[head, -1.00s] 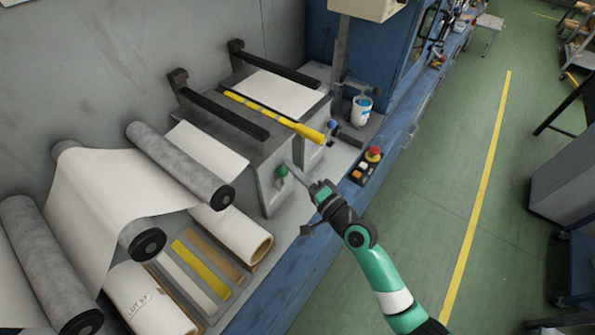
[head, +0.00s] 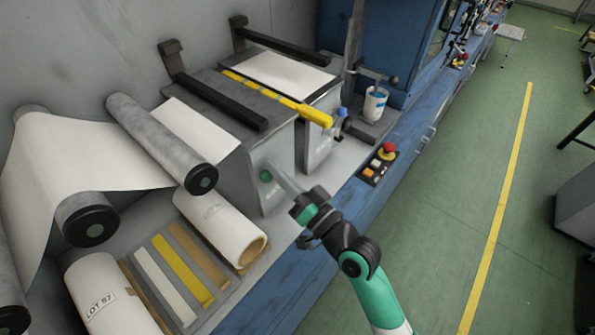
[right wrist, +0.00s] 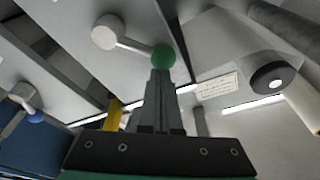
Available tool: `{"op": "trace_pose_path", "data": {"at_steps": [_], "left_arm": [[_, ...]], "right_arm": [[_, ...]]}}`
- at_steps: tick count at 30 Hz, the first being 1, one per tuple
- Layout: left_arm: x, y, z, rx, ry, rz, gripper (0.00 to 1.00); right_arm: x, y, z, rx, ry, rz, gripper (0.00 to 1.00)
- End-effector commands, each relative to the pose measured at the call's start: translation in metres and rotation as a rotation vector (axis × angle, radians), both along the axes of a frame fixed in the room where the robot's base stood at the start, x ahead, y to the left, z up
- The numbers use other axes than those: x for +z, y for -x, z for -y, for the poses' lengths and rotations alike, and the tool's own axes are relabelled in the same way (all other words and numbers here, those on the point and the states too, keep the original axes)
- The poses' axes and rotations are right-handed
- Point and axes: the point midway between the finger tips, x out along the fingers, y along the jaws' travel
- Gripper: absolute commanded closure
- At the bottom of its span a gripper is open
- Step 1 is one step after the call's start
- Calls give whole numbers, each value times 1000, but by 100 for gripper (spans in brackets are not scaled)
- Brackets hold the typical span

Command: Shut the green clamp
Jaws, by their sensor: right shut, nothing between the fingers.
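The green clamp's lever ends in a round green knob (head: 266,176) on the near grey block's front face. In the right wrist view, the green knob (right wrist: 163,56) stands out on a pale lever from a round white hub (right wrist: 107,31). My right gripper (head: 272,165) points at the block with its fingers together and empty. In the right wrist view its fingertips (right wrist: 159,73) are at the knob's underside, touching or nearly so. A dark clamp bar (head: 220,98) lies above the near block; whether it presses down I cannot tell. My left gripper is not in view.
A blue-knobbed lever (head: 342,113) and a yellow rod (head: 280,98) are close behind. A button box with a red stop button (head: 388,150) sits right of my gripper. White rolls (head: 222,225) lie in front. The green floor aisle (head: 460,170) is clear.

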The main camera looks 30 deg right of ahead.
Motion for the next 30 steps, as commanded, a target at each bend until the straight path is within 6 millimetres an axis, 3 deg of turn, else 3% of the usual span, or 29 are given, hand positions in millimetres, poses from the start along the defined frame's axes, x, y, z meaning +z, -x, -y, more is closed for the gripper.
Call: {"op": "trace_pose_path", "data": {"at_steps": [6, 20, 25, 29, 30], "left_arm": [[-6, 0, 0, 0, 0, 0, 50], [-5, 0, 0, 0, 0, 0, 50], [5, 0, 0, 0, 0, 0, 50], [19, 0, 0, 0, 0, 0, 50], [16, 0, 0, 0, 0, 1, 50]], "right_arm": [[-1, -2, -11, 16, 29, 11, 100], [1, -2, -11, 18, 30, 11, 100], [17, -6, -7, 18, 29, 12, 100], [42, -12, 1, 20, 30, 14, 100], [32, 0, 4, 20, 30, 8, 100]]}}
